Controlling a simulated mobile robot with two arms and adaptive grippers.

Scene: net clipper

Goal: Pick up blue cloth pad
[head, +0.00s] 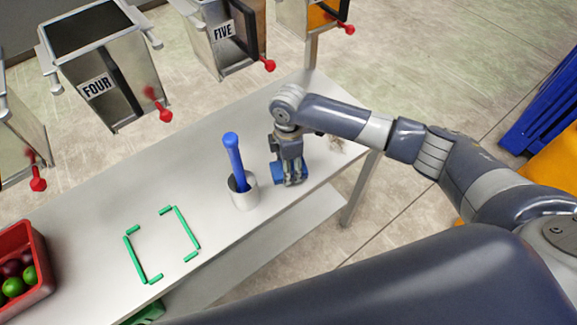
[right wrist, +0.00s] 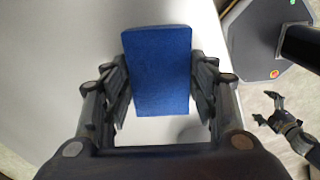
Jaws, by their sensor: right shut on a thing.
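The blue cloth pad (right wrist: 157,75) sits between the fingers of my right gripper (right wrist: 160,90) in the right wrist view, with a finger against each side. In the head view my right gripper (head: 290,180) points down at the white table, right of the grey cup, and the blue pad (head: 290,173) shows at its fingertips. I cannot tell whether the pad touches the table. My left gripper (right wrist: 265,108) shows small at the right of the right wrist view, fingers apart and empty; it is outside the head view.
A grey cup (head: 244,197) holding a blue-handled tool (head: 235,160) stands close left of my right gripper. Green corner marks (head: 186,235) lie on the table (head: 90,240). A red crate (head: 22,265) of fruit is far left. Metal dispensers (head: 105,70) with red levers stand behind.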

